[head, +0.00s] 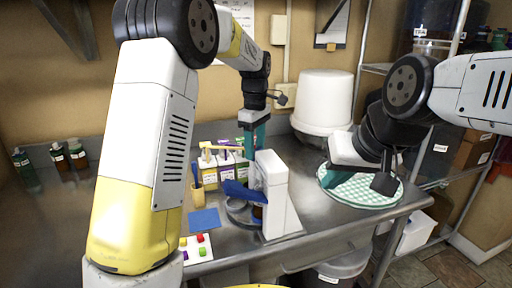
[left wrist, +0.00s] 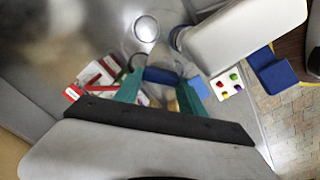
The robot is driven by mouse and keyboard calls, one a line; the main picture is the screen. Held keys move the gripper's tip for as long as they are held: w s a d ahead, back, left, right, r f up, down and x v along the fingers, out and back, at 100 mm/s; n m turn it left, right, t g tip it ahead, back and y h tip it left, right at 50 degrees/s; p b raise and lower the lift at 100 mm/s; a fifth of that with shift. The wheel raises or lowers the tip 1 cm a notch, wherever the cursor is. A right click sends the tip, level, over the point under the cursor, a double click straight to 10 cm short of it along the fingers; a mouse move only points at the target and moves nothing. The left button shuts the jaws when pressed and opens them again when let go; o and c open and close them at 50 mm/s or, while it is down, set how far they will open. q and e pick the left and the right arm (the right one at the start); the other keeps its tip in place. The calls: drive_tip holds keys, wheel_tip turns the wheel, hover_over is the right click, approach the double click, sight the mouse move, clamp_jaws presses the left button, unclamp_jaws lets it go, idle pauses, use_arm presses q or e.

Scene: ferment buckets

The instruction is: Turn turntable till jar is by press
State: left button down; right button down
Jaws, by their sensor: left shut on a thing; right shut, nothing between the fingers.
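A round disc with a green-and-white lattice top (head: 362,187), possibly the turntable, lies at the right end of the steel table. My right gripper (head: 385,172) is over it, shut and empty; I cannot tell whether it touches. A white upright device with a blue lever (head: 275,190), possibly the press, stands at the table's front. My left gripper (head: 253,138) is beyond it, above the table. In the left wrist view its teal fingers (left wrist: 160,92) are shut around what looks like a blue bar (left wrist: 160,75). A round silver top (left wrist: 146,28) shows there too. I cannot identify the jar for sure.
A white bucket (head: 322,100) stands at the back. Several cartons (head: 222,165) and a tan cup (head: 196,198) stand left of the device. A blue square (head: 204,220) and a pad with coloured blocks (head: 195,248) lie at the front. Shelving (head: 455,80) is at right.

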use_arm(q)
drive_tip(key=shift+r+n, duration=0.1)
drive_tip(key=shift+n, duration=0.3)
idle(0.3)
drive_tip(key=c, duration=0.7)
unclamp_jaws()
wheel_tip(320, 180, up, 7)
drive_tip(key=shift+r, duration=0.35)
